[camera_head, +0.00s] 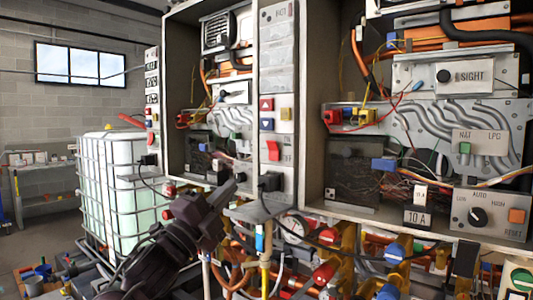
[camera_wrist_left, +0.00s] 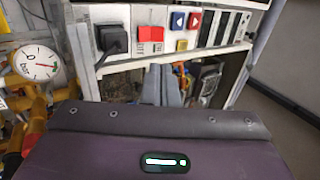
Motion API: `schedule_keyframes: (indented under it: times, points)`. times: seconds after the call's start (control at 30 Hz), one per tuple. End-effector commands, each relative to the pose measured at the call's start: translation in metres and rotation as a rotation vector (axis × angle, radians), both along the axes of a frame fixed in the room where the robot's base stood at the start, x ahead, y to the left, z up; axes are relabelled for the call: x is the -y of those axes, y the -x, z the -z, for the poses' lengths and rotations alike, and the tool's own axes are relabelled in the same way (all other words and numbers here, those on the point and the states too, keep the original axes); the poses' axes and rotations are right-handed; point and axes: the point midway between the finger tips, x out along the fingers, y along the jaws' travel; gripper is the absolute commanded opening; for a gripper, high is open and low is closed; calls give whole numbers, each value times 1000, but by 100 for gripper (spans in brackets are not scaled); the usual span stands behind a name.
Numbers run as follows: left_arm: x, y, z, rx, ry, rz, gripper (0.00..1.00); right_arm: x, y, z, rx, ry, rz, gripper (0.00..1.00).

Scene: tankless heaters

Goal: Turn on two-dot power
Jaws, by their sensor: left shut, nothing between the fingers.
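A narrow grey control panel (camera_head: 279,55) stands between the two open heater cabinets. On its lower part is a red switch (camera_head: 273,150), which also shows in the left wrist view (camera_wrist_left: 150,34). I cannot make out a two-dot mark on any switch. My left gripper (camera_head: 238,184) is dark, shut and empty, below and left of the red switch, apart from it. In the left wrist view its fingertips (camera_wrist_left: 162,84) point toward the panel's edge, below the red switch. My right gripper is not in view.
A black plug (camera_head: 270,182) with a cable sits below the red switch. Red (camera_head: 266,104), blue (camera_head: 266,124) and yellow (camera_head: 286,113) buttons sit above it. A gauge (camera_wrist_left: 36,64), pipes and valves crowd the space under the cabinets. A caged white tank (camera_head: 110,190) stands left.

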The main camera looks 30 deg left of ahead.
Motion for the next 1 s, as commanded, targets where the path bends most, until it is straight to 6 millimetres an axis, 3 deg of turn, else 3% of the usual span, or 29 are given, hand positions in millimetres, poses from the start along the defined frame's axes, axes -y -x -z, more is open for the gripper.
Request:
schedule_keyframes:
  times: [0.27,0.8,1.0]
  points:
    - [0,-7,-6,1,2,1,0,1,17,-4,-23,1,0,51]
    - [7,-97,-62,0,5,1,0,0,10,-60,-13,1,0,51]
    - [9,-117,-70,0,3,-1,0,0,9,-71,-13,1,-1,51]
